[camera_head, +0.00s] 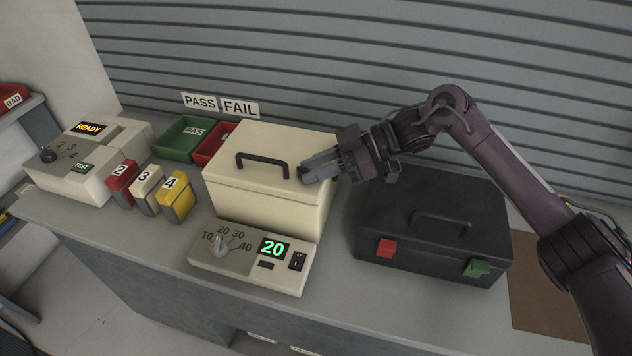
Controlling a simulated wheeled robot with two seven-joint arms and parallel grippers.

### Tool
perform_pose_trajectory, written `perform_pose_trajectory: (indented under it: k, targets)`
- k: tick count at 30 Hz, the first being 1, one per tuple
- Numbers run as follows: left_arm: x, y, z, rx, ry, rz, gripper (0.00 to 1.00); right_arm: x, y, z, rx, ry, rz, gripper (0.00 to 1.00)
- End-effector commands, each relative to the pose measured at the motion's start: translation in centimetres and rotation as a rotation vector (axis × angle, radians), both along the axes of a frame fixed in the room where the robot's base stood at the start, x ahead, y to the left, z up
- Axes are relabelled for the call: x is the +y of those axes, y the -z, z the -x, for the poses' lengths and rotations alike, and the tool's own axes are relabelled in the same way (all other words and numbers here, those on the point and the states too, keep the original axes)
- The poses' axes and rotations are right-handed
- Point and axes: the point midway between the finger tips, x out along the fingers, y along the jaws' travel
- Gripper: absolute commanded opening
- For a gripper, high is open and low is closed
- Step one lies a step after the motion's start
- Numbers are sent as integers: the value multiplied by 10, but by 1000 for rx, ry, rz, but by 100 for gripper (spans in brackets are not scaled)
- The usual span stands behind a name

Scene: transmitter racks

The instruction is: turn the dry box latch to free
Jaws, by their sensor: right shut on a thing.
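The cream dry box (250,195) stands in the middle of the bench with its lid down and a black handle (262,163) on top. My right gripper (305,175) reaches in from the right over the right part of the lid. Its jaws are shut on the small dark dry box latch (303,170), which the fingers mostly hide, so its exact angle cannot be told. My left gripper is not in view.
A control unit (222,263) reading 20 stands in front of the box. A black case (430,240) with red and green latches is at the right. Numbered blocks (146,188), a green bin (181,140), a red bin (206,150) and a READY unit (75,180) are at the left.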

Motion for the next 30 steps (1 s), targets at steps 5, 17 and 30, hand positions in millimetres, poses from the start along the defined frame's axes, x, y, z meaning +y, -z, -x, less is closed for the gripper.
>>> perform_pose_trajectory:
  k: [5,17,30]
  targets:
    - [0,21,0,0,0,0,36,0,2,-4,-4,-94,4,0]
    - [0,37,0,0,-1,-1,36,1,0,-6,-4,-222,4,0]
    - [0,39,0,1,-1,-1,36,2,0,-6,-2,-257,1,0]
